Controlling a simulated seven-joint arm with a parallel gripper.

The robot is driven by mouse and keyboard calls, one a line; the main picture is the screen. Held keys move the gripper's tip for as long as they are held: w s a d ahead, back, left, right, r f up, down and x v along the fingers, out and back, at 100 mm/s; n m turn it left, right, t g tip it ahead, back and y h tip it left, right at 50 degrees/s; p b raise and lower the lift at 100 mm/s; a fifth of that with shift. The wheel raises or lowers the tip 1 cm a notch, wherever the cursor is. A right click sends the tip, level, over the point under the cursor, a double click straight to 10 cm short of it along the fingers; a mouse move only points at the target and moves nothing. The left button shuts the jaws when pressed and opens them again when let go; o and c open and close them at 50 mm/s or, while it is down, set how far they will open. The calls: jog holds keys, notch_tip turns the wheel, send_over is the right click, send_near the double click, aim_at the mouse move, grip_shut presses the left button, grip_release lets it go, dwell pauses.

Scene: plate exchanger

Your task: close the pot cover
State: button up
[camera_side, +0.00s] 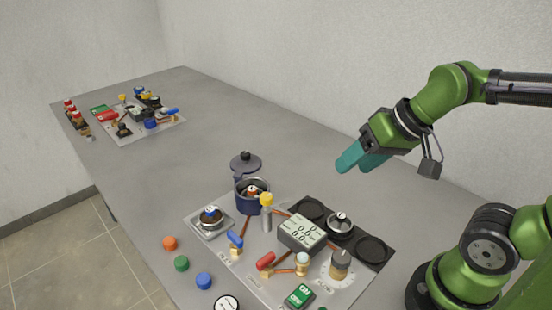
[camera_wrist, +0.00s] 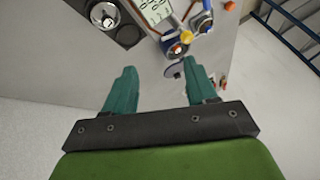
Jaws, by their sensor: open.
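The dark blue pot (camera_side: 247,203) stands uncovered at the panel's back edge, with a red and white object inside. My gripper (camera_side: 358,165) is raised above the table, to the right of the pot and cover, and touches neither. In the wrist view its two teal fingers (camera_wrist: 158,70) are spread with nothing between them that I can see held. The cover (camera_wrist: 172,72) shows there beyond the fingers, partly behind the right one, below the pot (camera_wrist: 167,45).
The panel (camera_side: 235,268) carries a display box (camera_side: 302,232), black burner discs with a small silver pot (camera_side: 340,225), a yellow-topped post (camera_side: 266,208) and coloured levers, close to the blue pot. Another panel (camera_side: 155,125) stands far left. The table behind the cover is clear.

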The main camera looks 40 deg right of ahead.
jog(key=w, duration=0.4)
jog(key=w+n+g, duration=0.1)
jog(key=w, duration=0.3)
jog(key=w+g, duration=0.1)
jog(key=w, duration=0.3)
jog(key=shift+w+a+r+n, duration=0.2)
jog(key=shift+a+r+n, duration=0.1)
jog(key=c, duration=1)
jog(key=w+f+n, duration=0.1)
jog(key=w+n, duration=0.1)
jog(key=w, duration=0.5)
jog(key=shift+w+a+g, duration=0.15)
jog(key=shift+a+g, duration=0.15)
jog(key=shift+g, duration=0.1)
jog(key=n+g+y, duration=0.1)
jog(key=n+g, duration=0.1)
jog(key=n, duration=0.6)
send_over(244, 161)
jog(key=w+a, duration=0.3)
notch_tip(244, 161, down, 8)
notch_tip(244, 161, up, 3)
jog(key=w+n, duration=0.1)
jog(key=n, duration=0.2)
notch_tip(244, 161, down, 10)
jog(key=shift+d+f+n+t, duration=0.2)
jog(key=shift+n+t, duration=0.1)
jog(key=shift+n, duration=0.1)
